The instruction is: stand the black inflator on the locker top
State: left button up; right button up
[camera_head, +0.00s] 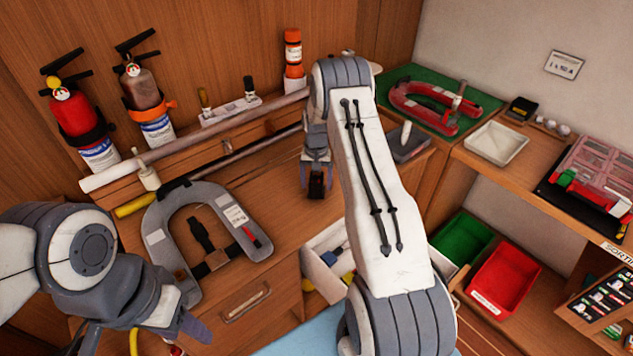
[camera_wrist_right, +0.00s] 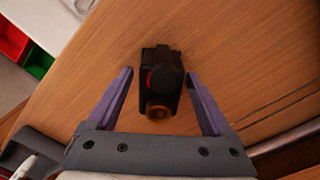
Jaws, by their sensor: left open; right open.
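The black inflator (camera_wrist_right: 160,85) is between the two fingers of my right gripper (camera_wrist_right: 160,74) in the right wrist view, with gaps on both sides. It is a compact black body with a red mark and a brass-coloured round end toward the palm. In the head view the inflator (camera_head: 316,187) shows as a small dark shape below my right gripper (camera_head: 316,172), partly hidden by it. The wooden locker top (camera_head: 285,205) spreads beneath. My left gripper (camera_head: 142,338) is open and empty at the lower left, partly cut off.
A grey horseshoe buoy (camera_head: 165,232) with black straps lies left of the inflator. Two extinguisher-like cylinders (camera_head: 75,115) and an orange bottle (camera_head: 293,50) stand at the back. A long pale pole (camera_head: 190,140) runs behind. Green (camera_head: 461,240) and red (camera_head: 503,280) bins sit lower right.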

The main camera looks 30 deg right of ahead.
notch_tip(320, 180, up, 11)
jog(key=b, duration=0.3)
jog(key=shift+f, duration=0.1)
jog(key=s+a+r+n, duration=0.2)
jog(key=s+a+r, duration=0.15)
jog(key=a, duration=0.45)
jog(key=s+a+r+n, duration=0.3)
jog(key=s+a, duration=0.1)
jog(key=a, duration=0.5)
jog(key=s+a+r+n, duration=0.2)
jog(key=s+a+r, duration=0.15)
jog(key=a, duration=0.45)
jog(key=s+a+n, duration=0.3)
jog(key=s+n, duration=0.1)
jog(key=s, duration=0.7)
jog(key=s+a+n+y, duration=0.1)
jog(key=s+a+n, duration=0.2)
jog(key=s, duration=0.9)
jog(key=shift+s+a+n+b, duration=0.3)
jog(key=shift+a+n, duration=0.1)
jog(key=shift+a, duration=0.4)
jog(key=shift+f, duration=0.1)
